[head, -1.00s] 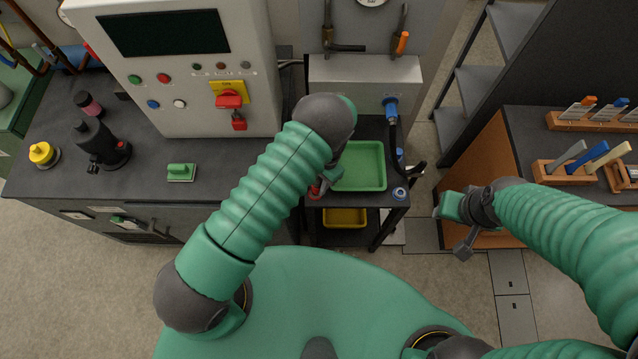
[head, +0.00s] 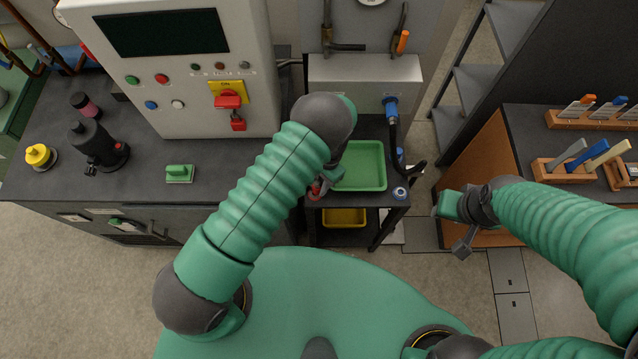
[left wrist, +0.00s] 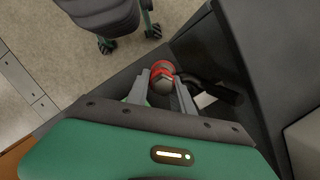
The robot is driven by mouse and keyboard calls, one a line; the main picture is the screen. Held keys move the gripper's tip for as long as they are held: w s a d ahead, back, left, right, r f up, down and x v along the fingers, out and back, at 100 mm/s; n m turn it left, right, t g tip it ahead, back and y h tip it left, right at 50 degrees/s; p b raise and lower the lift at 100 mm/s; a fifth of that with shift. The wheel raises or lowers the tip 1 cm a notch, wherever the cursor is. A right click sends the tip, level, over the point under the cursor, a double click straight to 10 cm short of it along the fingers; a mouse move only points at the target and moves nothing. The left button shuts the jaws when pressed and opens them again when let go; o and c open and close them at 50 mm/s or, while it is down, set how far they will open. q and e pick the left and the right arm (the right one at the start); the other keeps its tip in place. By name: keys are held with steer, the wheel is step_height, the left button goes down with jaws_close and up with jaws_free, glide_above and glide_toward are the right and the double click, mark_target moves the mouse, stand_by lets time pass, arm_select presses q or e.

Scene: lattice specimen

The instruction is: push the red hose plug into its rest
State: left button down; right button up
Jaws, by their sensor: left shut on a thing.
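The red hose plug (left wrist: 162,70) shows in the left wrist view between the two grey fingers of my left gripper (left wrist: 163,82), which is shut on it. A dark hose runs off to the right of it. In the head view, the red plug (head: 315,190) is a small red patch at the front left of the black cart, left of the green tray. My left gripper (head: 326,184) there is mostly hidden under my arm. The red plug's rest is hidden, so I cannot tell how deep the plug sits. My right gripper (head: 451,222) hangs right of the cart, away from the plug.
The green tray (head: 372,151) fills much of the cart top. A blue-ringed round fitting (head: 400,193) sits at the cart's front right, near a dark hose. A control cabinet (head: 185,110) stands left; a tool bench (head: 520,140) stands right.

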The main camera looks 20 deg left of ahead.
arm_select(q)
steer(key=shift+a+f, duration=0.15)
steer(key=shift+a, duration=0.15)
arm_select(e)
steer(key=shift+a, duration=0.4)
arm_select(q)
steer(key=shift+d+f+b, duration=0.25)
steer(key=shift+f+b, duration=0.15)
steer(key=shift+b, duration=0.05)
steer(key=shift+a, duration=0.5)
arm_select(e)
steer(key=shift+d+f, duration=0.15)
steer(key=shift+f, duration=0.3)
arm_select(q)
steer(key=shift+d, duration=0.2)
arm_select(e)
steer(key=shift+d+f, duration=0.1)
steer(key=shift+f, duration=0.05)
arm_select(q)
steer(key=shift+f+b, duration=0.4)
steer(key=shift+b, duration=0.15)
arm_select(e)
steer(key=shift+f, duration=0.35)
arm_select(q)
steer(key=shift+a, duration=0.15)
arm_select(e)
steer(key=shift+f, duration=0.25)
steer(key=shift+s, duration=0.1)
